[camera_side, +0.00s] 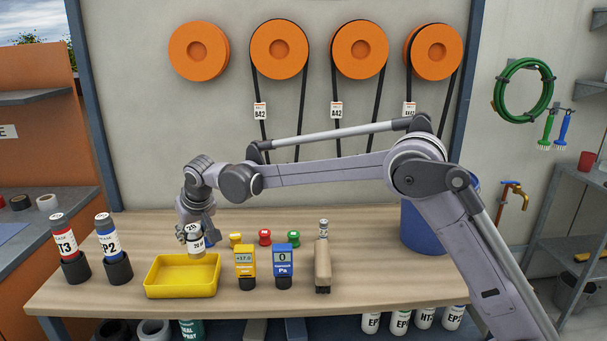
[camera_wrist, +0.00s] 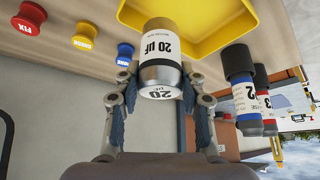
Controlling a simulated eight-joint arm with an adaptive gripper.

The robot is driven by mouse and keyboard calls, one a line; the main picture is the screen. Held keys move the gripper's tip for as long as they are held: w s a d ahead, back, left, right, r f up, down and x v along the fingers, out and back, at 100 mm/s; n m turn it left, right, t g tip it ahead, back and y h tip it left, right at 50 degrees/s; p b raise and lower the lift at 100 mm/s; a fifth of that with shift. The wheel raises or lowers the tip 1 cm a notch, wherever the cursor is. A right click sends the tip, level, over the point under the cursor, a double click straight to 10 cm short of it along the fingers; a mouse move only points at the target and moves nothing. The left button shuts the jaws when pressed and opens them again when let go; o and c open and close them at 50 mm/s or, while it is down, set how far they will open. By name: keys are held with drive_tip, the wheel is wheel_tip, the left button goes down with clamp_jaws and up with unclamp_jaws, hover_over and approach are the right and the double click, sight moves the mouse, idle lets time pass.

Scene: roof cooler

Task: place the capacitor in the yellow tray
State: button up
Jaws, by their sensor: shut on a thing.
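The capacitor (camera_side: 194,241) is a small silver and white cylinder with a "20 uF" label, also large in the wrist view (camera_wrist: 160,45). My gripper (camera_side: 192,229) is shut on it, with a finger on each side in the wrist view (camera_wrist: 158,82). The yellow tray (camera_side: 181,291) is on the bench, and its inside looks empty where visible. In the side view the capacitor's lower end overlaps the tray's back edge. In the wrist view the tray (camera_wrist: 215,38) lies just beyond the capacitor. I cannot tell the exact gap between them.
Coloured knobs, one red (camera_side: 265,237), sit behind. The front bench strip is clear.

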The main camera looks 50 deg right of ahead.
drive_tip(key=shift+w+a+f, duration=0.2)
drive_tip(key=shift+a+f, duration=0.45)
drive_tip(key=shift+f, duration=0.45)
drive_tip(key=shift+w+a+f, duration=0.2)
drive_tip(key=shift+a+f, duration=0.4)
drive_tip(key=shift+f, duration=0.45)
drive_tip(key=shift+w+a+f, duration=0.2)
drive_tip(key=shift+a+f, duration=0.45)
drive_tip(key=shift+f, duration=0.45)
drive_tip(key=shift+f, duration=0.1)
drive_tip(key=o, duration=1.2)
drive_tip(key=shift+o, duration=0.2)
